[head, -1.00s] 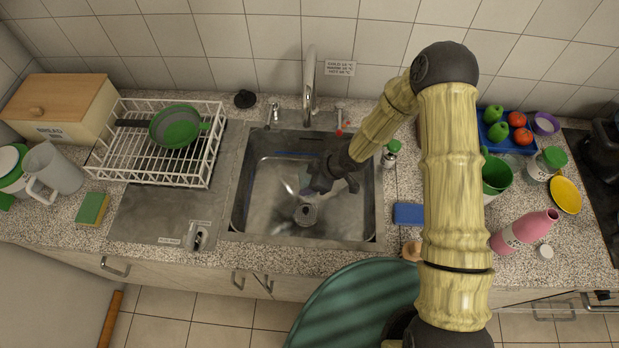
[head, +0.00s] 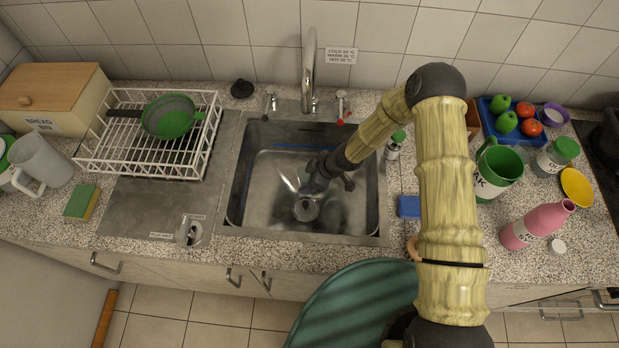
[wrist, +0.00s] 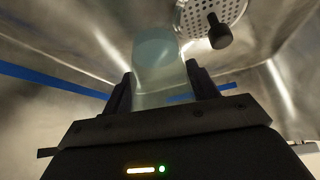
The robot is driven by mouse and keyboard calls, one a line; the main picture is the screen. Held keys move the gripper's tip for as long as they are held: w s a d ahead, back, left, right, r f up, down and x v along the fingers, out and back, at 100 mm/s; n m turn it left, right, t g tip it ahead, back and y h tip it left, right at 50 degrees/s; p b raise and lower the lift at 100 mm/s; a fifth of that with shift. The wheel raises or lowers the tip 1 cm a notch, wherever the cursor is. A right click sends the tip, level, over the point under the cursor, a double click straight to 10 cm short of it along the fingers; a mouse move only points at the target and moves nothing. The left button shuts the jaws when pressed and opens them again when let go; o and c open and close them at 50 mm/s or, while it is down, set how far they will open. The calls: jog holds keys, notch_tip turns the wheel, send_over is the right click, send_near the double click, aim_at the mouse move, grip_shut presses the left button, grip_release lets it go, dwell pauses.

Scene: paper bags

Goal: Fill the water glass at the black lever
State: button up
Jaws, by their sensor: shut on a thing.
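My gripper (head: 308,182) is down inside the sink basin, below the spout. In the wrist view its two fingers (wrist: 160,92) are shut on a clear, faintly bluish glass (wrist: 160,58). In the head view the glass is only a faint, pale shape beside the gripper, and I cannot tell its tilt or whether it holds water. The metal tap (head: 309,70) stands behind the basin. The lever with the black tip (head: 269,105) is left of the tap, and a lever with a red tip (head: 343,107) is right of it. No water stream is clearly visible.
The sink (head: 235,205) has a round drain strainer (head: 306,209), near the glass in the wrist view. A white dish rack (head: 205,150) holds a green pan on the left. A green-capped bottle (head: 394,148) and blue sponge (head: 409,206) stand close to the sink's right side.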

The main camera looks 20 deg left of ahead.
jog(key=shift+s+a+f, duration=0.15)
jog(key=shift+f, duration=0.05)
jog(key=shift+f, duration=0.25)
dwell(0.3)
jog(key=o, duration=1.2)
jog(key=shift+w+d+r, duration=0.3)
jog(key=shift+d+r, duration=0.15)
jog(key=shift+r, duration=0.15)
jog(key=v, duration=0.5)
jog(key=p+v, duration=0.1)
jog(key=v, duration=0.4)
jog(key=shift+s+d+r, duration=0.15)
jog(key=shift+s+r, duration=0.05)
jog(key=shift+r, duration=0.1)
